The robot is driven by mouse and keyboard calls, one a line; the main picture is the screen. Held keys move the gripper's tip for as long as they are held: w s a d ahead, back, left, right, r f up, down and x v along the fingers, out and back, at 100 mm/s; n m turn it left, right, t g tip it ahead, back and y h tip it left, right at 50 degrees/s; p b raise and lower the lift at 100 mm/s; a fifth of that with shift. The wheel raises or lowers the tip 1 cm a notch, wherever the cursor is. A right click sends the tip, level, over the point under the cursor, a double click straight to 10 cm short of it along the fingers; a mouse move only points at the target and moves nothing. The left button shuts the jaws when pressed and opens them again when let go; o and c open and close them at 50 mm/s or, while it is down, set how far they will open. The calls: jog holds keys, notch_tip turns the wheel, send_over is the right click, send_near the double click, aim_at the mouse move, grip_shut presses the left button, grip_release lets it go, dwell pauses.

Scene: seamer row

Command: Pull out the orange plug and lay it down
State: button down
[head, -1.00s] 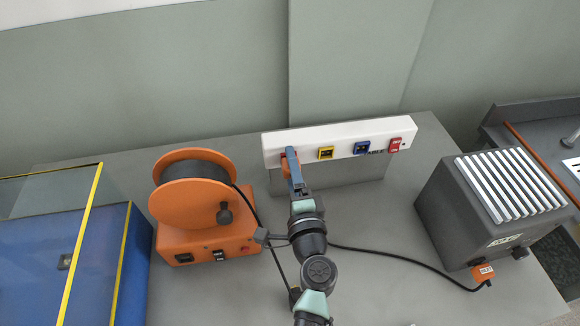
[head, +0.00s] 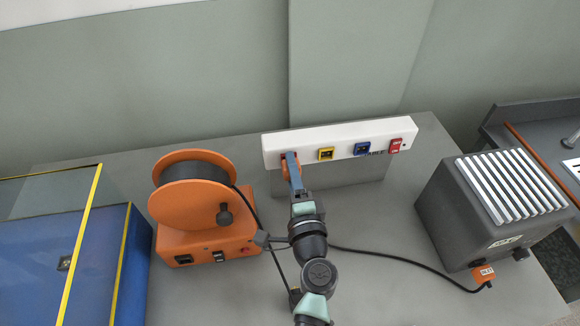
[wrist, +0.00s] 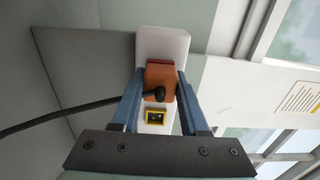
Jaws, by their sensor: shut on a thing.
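The orange plug (wrist: 159,76) is at the left end of the white socket strip (head: 340,143), in front of a red socket whose edge shows behind it. A dark cable leaves the plug and runs left in the wrist view. My gripper (wrist: 160,84) is shut on the plug, one blue finger on each side. In the head view my gripper (head: 291,160) hides most of the plug, and a bit of its orange shows left of the fingers. I cannot tell how much of the plug is still inside the socket.
The strip also carries a yellow socket (head: 326,154), a blue socket (head: 362,148) and a red switch (head: 395,146). An orange cable reel (head: 193,205) stands left, a dark ribbed box (head: 495,205) right.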

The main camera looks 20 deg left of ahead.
jog(key=shift+v, duration=2.9)
